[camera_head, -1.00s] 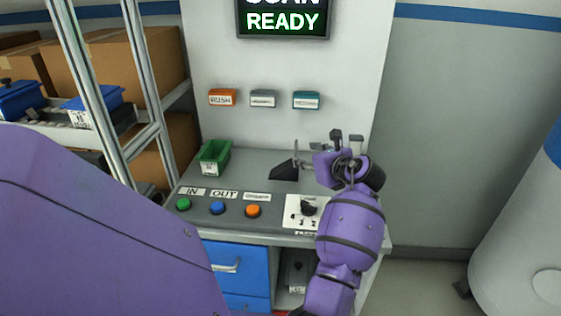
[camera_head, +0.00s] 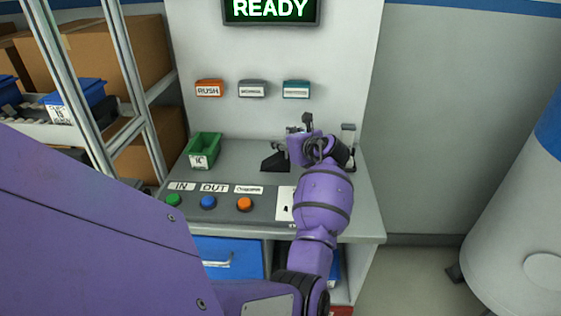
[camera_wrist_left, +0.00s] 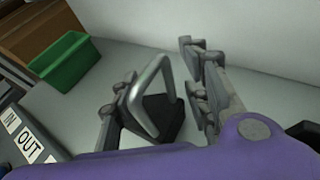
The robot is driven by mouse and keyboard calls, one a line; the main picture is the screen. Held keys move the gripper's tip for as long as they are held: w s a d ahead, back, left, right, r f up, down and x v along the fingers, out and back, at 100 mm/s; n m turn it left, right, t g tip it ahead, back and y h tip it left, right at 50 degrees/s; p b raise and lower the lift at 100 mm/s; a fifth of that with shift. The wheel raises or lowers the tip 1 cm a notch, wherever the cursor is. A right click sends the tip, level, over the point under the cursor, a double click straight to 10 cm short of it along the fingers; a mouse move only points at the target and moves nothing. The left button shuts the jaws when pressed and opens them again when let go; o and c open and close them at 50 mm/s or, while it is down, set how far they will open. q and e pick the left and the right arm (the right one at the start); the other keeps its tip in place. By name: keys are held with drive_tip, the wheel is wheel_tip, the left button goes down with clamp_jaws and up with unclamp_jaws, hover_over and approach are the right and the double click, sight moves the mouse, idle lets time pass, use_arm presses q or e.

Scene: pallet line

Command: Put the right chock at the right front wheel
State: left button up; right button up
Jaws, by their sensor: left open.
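A dark wedge-shaped chock (camera_head: 274,162) stands on the grey bench top at the back. In the left wrist view the chock (camera_wrist_left: 160,118) shows a black base and a bent silver handle. My left gripper (camera_head: 296,142) is at the chock, partly hiding it in the head view. In the left wrist view the open fingers (camera_wrist_left: 160,78) stand on both sides of the handle, with gaps visible. I cannot tell from here whether this is the right chock. No wheel is in view, and my right gripper is not in view.
A green bin (camera_head: 204,150) stands left on the bench (camera_head: 232,158). Buttons line the front panel. A small upright dark-topped object (camera_head: 348,136) stands right of my gripper. A shelf with boxes (camera_head: 140,60) is at left. A big white rounded body (camera_head: 520,210) is at right.

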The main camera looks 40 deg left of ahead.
use_arm(q)
clamp_jaws()
idle(0.3)
drive_tip(key=shift+r, duration=0.1)
